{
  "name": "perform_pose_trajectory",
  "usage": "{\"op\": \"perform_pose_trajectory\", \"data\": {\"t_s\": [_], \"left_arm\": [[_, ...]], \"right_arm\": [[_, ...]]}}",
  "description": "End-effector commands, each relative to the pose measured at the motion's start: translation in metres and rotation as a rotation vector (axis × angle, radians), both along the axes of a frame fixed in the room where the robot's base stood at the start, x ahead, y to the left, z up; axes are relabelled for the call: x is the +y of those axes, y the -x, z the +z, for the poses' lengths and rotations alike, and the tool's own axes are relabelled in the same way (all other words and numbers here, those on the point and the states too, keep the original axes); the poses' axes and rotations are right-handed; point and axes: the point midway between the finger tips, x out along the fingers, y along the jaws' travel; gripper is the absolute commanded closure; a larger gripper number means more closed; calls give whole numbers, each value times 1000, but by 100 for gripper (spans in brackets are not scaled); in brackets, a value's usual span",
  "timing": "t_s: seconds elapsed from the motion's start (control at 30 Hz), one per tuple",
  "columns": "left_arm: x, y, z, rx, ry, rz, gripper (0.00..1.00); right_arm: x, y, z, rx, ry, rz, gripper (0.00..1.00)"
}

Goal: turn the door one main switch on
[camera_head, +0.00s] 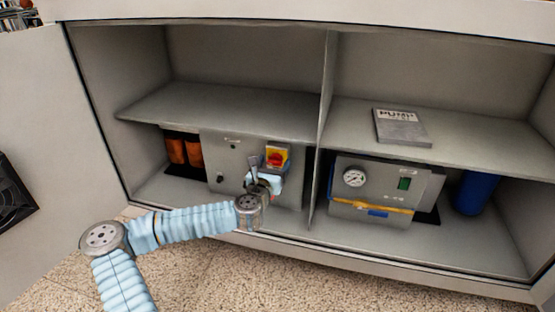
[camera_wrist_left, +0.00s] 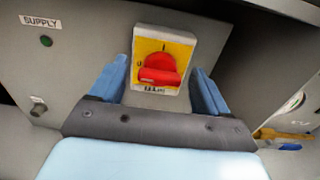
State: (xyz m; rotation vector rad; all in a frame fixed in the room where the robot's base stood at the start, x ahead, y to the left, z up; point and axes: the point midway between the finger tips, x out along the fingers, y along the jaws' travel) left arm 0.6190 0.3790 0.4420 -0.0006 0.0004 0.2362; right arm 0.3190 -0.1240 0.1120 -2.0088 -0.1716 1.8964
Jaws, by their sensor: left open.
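The main switch is a red rotary knob on a yellow plate (camera_head: 277,157), fixed to the grey panel box in the lower left bay of the cabinet. In the left wrist view the red knob (camera_wrist_left: 160,69) shows close up, its handle lying roughly crosswise. My left gripper (camera_head: 262,175) is in front of the panel at the switch. In the left wrist view its blue fingers (camera_wrist_left: 165,82) are open, one on each side of the switch plate, with the knob between them. I cannot tell whether they touch it. My right gripper is not in view.
A SUPPLY label (camera_wrist_left: 40,21) with a green lamp (camera_wrist_left: 46,41) is on the panel. A divider (camera_head: 321,130) separates the right bay, holding a gauge box (camera_head: 372,187) and blue cylinder (camera_head: 475,193). A PUMP book (camera_head: 402,127) lies on the shelf. An open door (camera_head: 50,110) stands left.

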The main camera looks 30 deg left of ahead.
Motion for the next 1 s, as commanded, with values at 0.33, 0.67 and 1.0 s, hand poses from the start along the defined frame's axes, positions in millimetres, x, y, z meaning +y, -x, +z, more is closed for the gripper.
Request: {"op": "perform_pose_trajectory", "data": {"t_s": [0.33, 0.67, 1.0], "left_arm": [[0, 0, 0, 0, 0, 0, 40], [0, 0, 0, 0, -1, 1, 79], [0, 0, 1, 21, -88, 1, 79]], "right_arm": [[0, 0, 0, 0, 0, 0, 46], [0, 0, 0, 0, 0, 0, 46], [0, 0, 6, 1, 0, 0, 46]]}}
